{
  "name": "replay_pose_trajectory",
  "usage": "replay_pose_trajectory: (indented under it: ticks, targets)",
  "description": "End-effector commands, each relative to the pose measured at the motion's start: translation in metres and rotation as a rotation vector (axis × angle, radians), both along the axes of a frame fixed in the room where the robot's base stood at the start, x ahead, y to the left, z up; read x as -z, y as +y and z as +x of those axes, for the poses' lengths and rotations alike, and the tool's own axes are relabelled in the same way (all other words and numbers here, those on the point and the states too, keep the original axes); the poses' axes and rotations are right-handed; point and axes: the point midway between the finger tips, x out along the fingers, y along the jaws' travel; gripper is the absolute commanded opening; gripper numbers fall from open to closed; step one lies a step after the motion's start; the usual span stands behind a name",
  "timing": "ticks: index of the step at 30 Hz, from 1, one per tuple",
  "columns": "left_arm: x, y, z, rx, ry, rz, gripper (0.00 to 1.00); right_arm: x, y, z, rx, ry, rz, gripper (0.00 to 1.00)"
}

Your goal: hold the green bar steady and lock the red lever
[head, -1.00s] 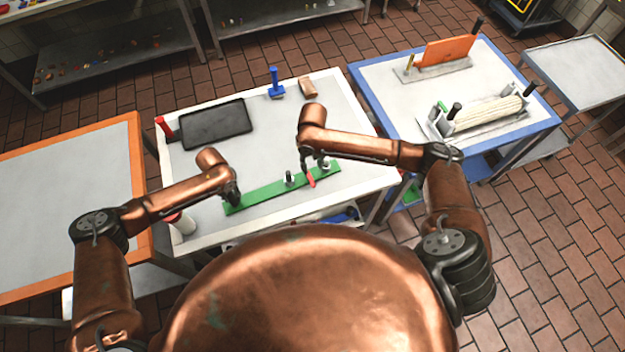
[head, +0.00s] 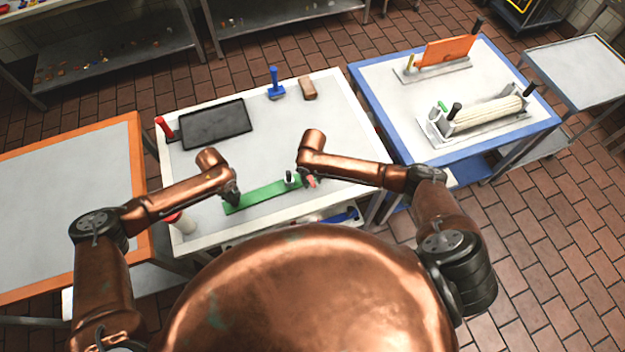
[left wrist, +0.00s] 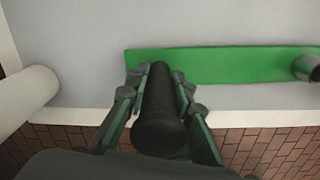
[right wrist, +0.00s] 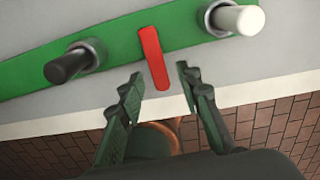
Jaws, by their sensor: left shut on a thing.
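The green bar (head: 262,194) lies flat along the near edge of the white-framed table; it also shows in the left wrist view (left wrist: 225,64) and right wrist view (right wrist: 130,36). My left gripper (head: 234,196) is shut on the dark upright handle (left wrist: 159,105) at the bar's left end. The red lever (right wrist: 153,57) lies across the bar, its near end past the bar's edge, between a dark-topped post (right wrist: 70,65) and a white-topped post (right wrist: 240,20). My right gripper (right wrist: 159,78) is open, its fingers on either side of the lever's near end; contact cannot be told.
A white cylinder (left wrist: 25,100) stands left of the bar. A blue-framed table (head: 375,95) adjoins on the right.

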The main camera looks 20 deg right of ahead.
Motion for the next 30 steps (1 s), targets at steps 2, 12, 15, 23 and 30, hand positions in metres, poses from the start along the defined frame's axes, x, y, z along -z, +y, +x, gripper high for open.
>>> replay_pose_trajectory:
  ticks: [2,12,15,23,30]
  targets:
    - [0.0026,-0.0004,-0.0033,0.001,0.006,0.000,0.00,0.0003,0.0001,0.0000,0.000,0.000,0.000,0.32]
    - [0.0027,-0.0004,-0.0034,0.001,0.006,0.000,0.00,-0.0001,0.0001,0.0000,0.000,0.000,0.000,0.16]
    - [0.0027,-0.0004,-0.0034,0.001,0.006,0.000,0.00,-0.0002,0.0001,0.0001,0.000,0.000,0.000,0.09]
    - [0.0028,-0.0004,-0.0035,0.000,0.006,0.000,0.00,-0.0003,0.0003,0.0002,0.000,0.000,0.001,0.00]
    - [0.0028,-0.0005,-0.0035,0.001,0.006,0.000,0.00,-0.0005,0.0004,0.0002,0.000,0.000,0.001,0.00]
